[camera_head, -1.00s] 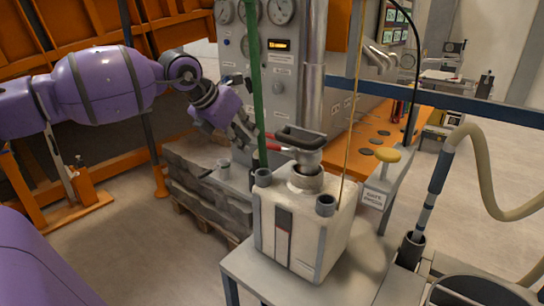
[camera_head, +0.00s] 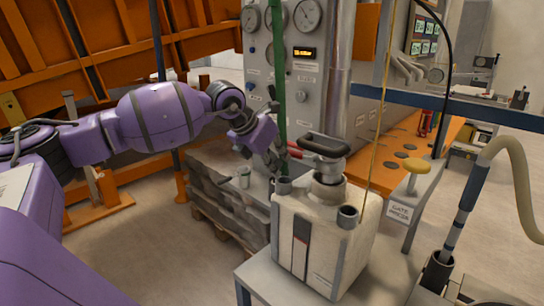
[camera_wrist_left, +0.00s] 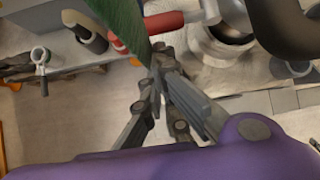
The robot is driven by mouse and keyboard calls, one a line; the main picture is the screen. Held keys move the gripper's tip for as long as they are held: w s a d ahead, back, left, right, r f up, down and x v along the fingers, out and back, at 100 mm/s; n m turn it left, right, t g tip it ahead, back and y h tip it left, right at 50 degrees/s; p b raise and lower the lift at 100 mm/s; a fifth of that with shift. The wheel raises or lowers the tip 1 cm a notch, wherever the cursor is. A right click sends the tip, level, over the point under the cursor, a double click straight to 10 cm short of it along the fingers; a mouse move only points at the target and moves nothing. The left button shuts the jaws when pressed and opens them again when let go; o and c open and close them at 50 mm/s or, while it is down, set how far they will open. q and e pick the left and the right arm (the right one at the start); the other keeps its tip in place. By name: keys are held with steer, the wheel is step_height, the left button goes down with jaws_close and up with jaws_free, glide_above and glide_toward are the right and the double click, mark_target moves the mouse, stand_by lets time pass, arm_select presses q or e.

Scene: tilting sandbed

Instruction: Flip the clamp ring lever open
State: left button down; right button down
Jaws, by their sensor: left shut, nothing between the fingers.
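The red lever (camera_head: 294,149) sticks out to the left from the clamp ring at the metal neck (camera_head: 327,172) of a white box-shaped vessel (camera_head: 325,240). A black handle (camera_head: 325,144) sits above the neck. My left gripper (camera_head: 274,164) is shut and empty, just left of the lever. In the left wrist view, its fingertips (camera_wrist_left: 158,74) point toward the red lever (camera_wrist_left: 155,24) with a visible gap. The neck and ring (camera_wrist_left: 228,35) show at the upper right there. A green strip covers part of the lever's left end. My right gripper is not in view.
A green upright pole (camera_head: 281,80) stands close to my left gripper. A gauge panel (camera_head: 290,60) rises behind the vessel. A yellow knob (camera_head: 416,165) and a beige hose (camera_head: 500,150) are to the right.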

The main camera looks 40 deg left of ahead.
arm_select(q)
steer(key=shift+x, duration=0.95)
steer(key=shift+w, duration=0.1)
steer(key=shift+r+b, duration=0.15)
steer(key=shift+b, duration=0.25)
steer(key=shift+a+r+b, duration=0.1)
steer(key=shift+r+b, duration=0.05)
steer(key=shift+b, duration=0.15)
